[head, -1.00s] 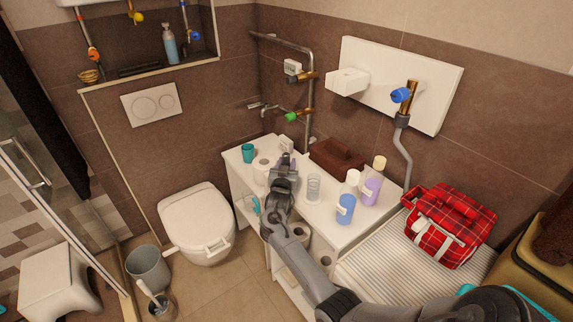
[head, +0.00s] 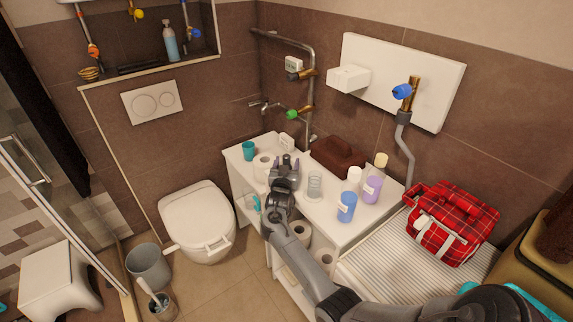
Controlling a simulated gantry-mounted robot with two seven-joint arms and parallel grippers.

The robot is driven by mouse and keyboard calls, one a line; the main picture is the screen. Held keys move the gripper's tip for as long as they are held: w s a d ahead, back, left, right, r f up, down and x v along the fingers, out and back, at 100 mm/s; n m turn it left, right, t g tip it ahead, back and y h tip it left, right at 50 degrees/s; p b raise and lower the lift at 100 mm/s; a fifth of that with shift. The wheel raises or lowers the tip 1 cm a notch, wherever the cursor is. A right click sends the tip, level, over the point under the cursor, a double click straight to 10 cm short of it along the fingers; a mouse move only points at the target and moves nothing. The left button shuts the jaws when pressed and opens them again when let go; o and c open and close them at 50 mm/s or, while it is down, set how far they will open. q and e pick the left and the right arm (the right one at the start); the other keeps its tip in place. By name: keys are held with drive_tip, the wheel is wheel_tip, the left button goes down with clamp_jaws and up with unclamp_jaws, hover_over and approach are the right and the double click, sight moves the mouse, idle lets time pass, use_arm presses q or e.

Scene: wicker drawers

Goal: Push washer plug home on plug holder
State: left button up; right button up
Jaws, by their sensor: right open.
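My right gripper (head: 286,161) is over the white cabinet top (head: 318,212), its fingers apart and nothing visible between them. A small white upright piece (head: 286,141) stands on the cabinet top just beyond the fingertips; it may be the plug or its holder, but it is too small to tell. A gap seems to separate it from the fingers. A white box (head: 348,79) sits on the white wall panel, and a small white box (head: 293,63) is on the wall by the pipe. I cannot tell which is the plug holder. My left gripper is not in view.
A brown box (head: 338,158), a blue bottle (head: 347,206) and a purple bottle (head: 372,189) are to the right. A pipe with a green valve (head: 292,114) is behind.

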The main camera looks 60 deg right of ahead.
drive_tip(key=shift+s+a+f, duration=0.1)
drive_tip(key=shift+s+f, duration=0.05)
drive_tip(key=shift+f, duration=0.05)
drive_tip(key=shift+s+a, duration=0.1)
drive_tip(key=shift+a, duration=0.15)
drive_tip(key=p+v, duration=0.2)
drive_tip(key=v, duration=0.8)
drive_tip(key=shift+r, duration=0.2)
